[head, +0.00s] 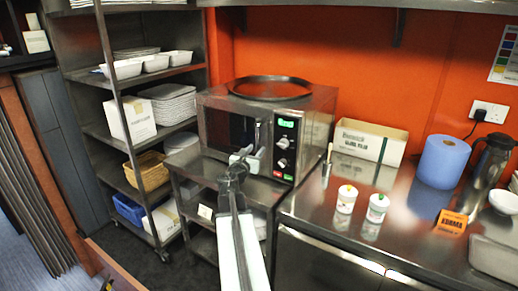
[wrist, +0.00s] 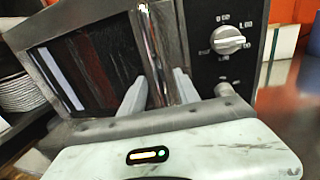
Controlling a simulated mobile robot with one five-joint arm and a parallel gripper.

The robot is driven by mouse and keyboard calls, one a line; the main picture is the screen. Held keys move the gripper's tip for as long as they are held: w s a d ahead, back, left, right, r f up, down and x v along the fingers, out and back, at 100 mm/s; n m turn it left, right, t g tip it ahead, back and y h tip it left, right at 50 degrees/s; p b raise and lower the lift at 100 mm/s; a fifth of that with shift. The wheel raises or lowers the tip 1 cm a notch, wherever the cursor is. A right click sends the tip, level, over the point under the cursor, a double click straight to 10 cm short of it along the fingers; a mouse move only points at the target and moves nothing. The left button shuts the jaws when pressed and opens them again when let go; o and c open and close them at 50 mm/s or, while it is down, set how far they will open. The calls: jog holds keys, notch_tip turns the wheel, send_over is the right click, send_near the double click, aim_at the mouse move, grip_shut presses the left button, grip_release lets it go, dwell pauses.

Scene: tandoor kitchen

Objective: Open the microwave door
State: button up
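The steel microwave (head: 222,118) stands on a metal counter, and its dark-windowed door looks shut. Its upright chrome handle (wrist: 154,50) shows in the wrist view, beside the black control panel (wrist: 226,50) with a white dial. My gripper (head: 247,155) is in front of the door's right side in the head view. In the wrist view my gripper's two pale fingers (wrist: 160,84) are spread, one on each side of the handle. The right finger is very near the handle or touching it; a small gap seems to show at the left. The handle's lower end is partly hidden.
A round dark tray (head: 270,87) lies on the microwave. A metal shelf rack (head: 110,80) with dishes and baskets stands at the left. Two white-labelled tubs (head: 346,199), a cardboard box (head: 368,140) and a blue roll (head: 445,160) stand on the right counter.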

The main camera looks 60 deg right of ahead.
jog(key=d, duration=0.2)
jog(key=shift+w+d, duration=0.25)
jog(key=shift+d, duration=0.1)
grip_shut()
dwell(1.0)
